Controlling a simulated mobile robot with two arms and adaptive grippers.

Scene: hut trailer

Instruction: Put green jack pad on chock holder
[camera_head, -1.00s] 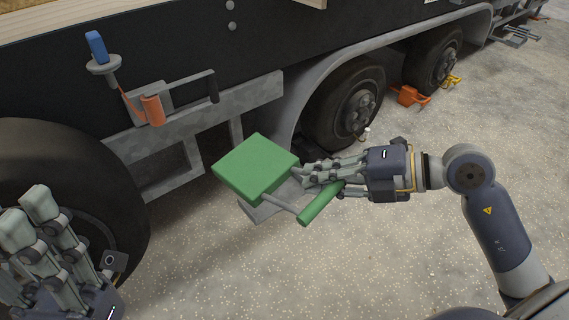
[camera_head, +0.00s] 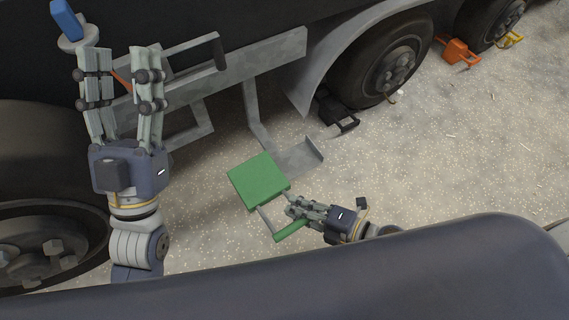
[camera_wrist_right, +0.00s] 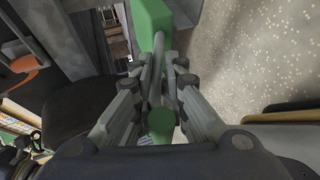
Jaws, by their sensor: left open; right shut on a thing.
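The green jack pad (camera_head: 258,181) is a flat square block with a grey rod and a green grip (camera_head: 291,230). My right gripper (camera_head: 290,212) is shut on its handle and holds it level beside the trailer. The wrist view also shows the handle (camera_wrist_right: 160,122) between the fingers and the pad (camera_wrist_right: 151,20) beyond. The chock holder appears to be the grey metal shelf (camera_head: 300,158) hanging below the trailer frame; the pad overlaps its near left part in the head view, and I cannot tell if they touch. My left gripper (camera_head: 121,62) is raised, open and empty.
A big tyre (camera_head: 40,150) stands at the left and another wheel (camera_head: 385,70) behind the holder. A black chock (camera_head: 338,114) sits by that wheel. An orange chock (camera_head: 460,52) lies farther back. The speckled floor at the right is clear.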

